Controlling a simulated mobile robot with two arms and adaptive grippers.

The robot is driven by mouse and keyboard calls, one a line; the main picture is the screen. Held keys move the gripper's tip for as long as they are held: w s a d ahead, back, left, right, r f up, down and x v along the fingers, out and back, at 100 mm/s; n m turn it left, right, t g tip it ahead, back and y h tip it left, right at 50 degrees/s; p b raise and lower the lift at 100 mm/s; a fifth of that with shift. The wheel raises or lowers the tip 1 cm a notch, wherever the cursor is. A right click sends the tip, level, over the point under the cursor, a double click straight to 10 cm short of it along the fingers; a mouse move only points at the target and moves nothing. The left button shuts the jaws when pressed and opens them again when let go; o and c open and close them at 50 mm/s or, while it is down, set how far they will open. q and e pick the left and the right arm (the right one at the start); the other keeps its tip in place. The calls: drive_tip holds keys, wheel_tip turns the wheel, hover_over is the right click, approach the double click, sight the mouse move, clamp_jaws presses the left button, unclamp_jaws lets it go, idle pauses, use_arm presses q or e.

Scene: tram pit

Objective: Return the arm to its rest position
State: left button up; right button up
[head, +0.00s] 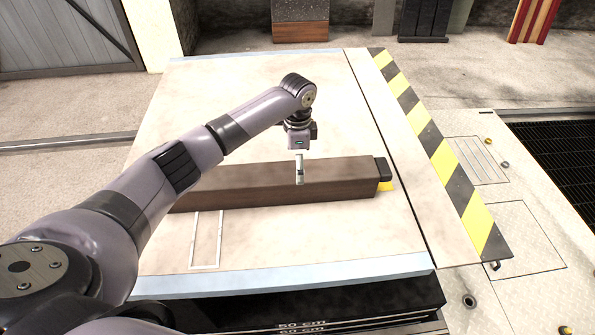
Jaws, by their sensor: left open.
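My left arm reaches in from the left over a pale table top (300,100). My left gripper (299,178) points down at the near face of a long brown beam (340,184) lying across the table. The gripper is open; only a narrow pale finger shows, in front of the beam. I cannot tell whether it touches the beam, and I see nothing held in it. My right gripper is not in view.
A black and yellow part (384,175) sits at the beam's right end. A yellow-black striped edge (440,150) borders the table on the right. A pale rectangle outline (207,240) marks the near left. A dark grating (560,160) lies far right.

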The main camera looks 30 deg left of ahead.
use_arm(q)
drive_tip(key=shift+r, duration=0.4)
drive_tip(key=shift+r, duration=0.15)
